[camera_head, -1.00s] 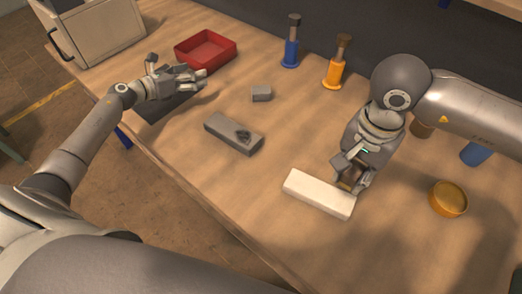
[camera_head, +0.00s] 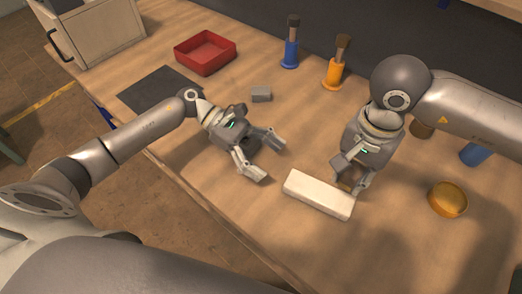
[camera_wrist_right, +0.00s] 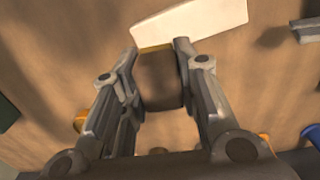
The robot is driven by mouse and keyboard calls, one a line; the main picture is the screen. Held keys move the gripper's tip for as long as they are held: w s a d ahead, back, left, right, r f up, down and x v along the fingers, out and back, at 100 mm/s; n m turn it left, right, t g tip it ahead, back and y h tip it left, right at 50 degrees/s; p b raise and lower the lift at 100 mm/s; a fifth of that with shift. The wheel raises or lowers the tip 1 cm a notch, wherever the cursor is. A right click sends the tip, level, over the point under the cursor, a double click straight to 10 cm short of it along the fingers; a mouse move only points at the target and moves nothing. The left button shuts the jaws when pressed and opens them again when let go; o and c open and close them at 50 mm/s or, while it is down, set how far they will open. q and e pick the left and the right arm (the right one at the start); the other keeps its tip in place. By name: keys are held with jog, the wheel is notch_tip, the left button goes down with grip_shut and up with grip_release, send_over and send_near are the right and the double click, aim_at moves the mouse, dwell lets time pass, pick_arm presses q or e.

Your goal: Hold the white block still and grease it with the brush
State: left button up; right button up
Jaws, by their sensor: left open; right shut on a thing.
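The white block (camera_head: 318,194) lies on the table, its long side slanting down to the right. It shows at the top of the right wrist view (camera_wrist_right: 190,24). My right gripper (camera_head: 350,182) is shut on a brown, roughly cylindrical thing (camera_wrist_right: 160,80), apparently the brush, with a yellow edge at the block's side. Whether it touches the block I cannot tell. My left gripper (camera_head: 262,158) is open and empty, left of the block's left end, fingers spread and pointing toward it, apart from it.
A blue brush (camera_head: 291,45) and an orange brush (camera_head: 334,68) stand at the back. A gold tin (camera_head: 447,198) is right of the block. A red tray (camera_head: 205,52), small grey block (camera_head: 261,94) and dark mat (camera_head: 158,88) lie left. The front table edge runs below the block.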

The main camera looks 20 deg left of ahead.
aim_at(302, 183)
pick_arm(q)
jog(key=x, duration=1)
jog(key=shift+d+f, duration=0.15)
jog(key=shift+d, duration=0.05)
jog(key=shift+c, duration=0.2)
jog(key=c, duration=1.3)
